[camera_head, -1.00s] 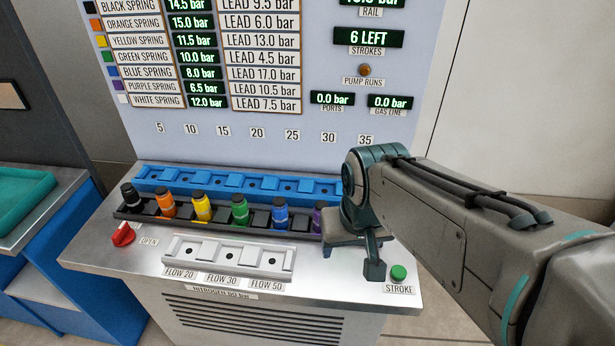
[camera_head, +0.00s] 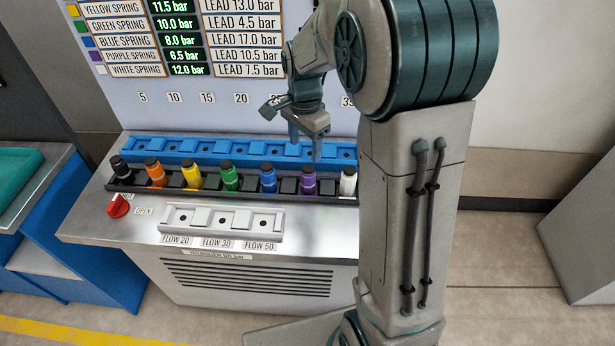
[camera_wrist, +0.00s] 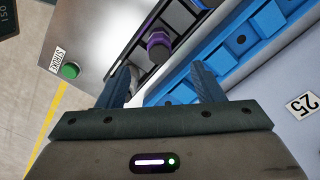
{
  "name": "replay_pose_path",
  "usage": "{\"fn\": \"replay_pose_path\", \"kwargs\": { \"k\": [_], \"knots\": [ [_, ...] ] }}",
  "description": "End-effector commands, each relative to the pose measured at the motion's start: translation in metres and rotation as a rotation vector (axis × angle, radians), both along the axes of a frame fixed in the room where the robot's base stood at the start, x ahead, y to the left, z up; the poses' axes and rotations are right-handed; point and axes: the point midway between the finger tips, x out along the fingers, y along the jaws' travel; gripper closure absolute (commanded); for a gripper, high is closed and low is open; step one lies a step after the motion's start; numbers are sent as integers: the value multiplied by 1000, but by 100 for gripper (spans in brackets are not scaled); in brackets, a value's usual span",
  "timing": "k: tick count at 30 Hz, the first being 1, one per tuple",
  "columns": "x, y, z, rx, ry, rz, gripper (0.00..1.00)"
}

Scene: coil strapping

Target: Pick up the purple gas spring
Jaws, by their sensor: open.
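The purple gas spring (camera_head: 308,180) stands upright in the black rack, between the blue and white springs. It has a black top. In the wrist view the purple spring (camera_wrist: 158,46) shows just past the fingertips, near the middle of the gap. My gripper (camera_head: 305,143) is open and empty, above and slightly behind the purple spring in the head view. In the wrist view my gripper (camera_wrist: 160,78) has its two dark fingers well apart. Neither finger visibly touches the spring.
The black rack (camera_head: 210,190) also holds black, orange, yellow, green, blue (camera_head: 268,178) and white (camera_head: 348,182) springs. A blue slotted rail (camera_head: 200,148) runs behind it. A grey flow block (camera_head: 220,222) sits in front. The green stroke button (camera_wrist: 70,70) shows in the wrist view.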

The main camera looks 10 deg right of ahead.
Motion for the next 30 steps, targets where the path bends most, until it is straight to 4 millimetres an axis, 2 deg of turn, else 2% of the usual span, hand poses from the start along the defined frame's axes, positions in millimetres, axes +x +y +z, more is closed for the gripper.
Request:
{"fn": "replay_pose_path", "kwargs": {
  "k": [3,9,17,24,30],
  "knots": [
    [-1,-1,-26,0,7,0,39],
    [-1,-1,-57,0,3,2,39],
    [-1,-3,-75,0,4,2,39],
    [1,-8,-107,0,4,2,39],
    [1,-8,-117,0,1,3,39]
  ]
}}
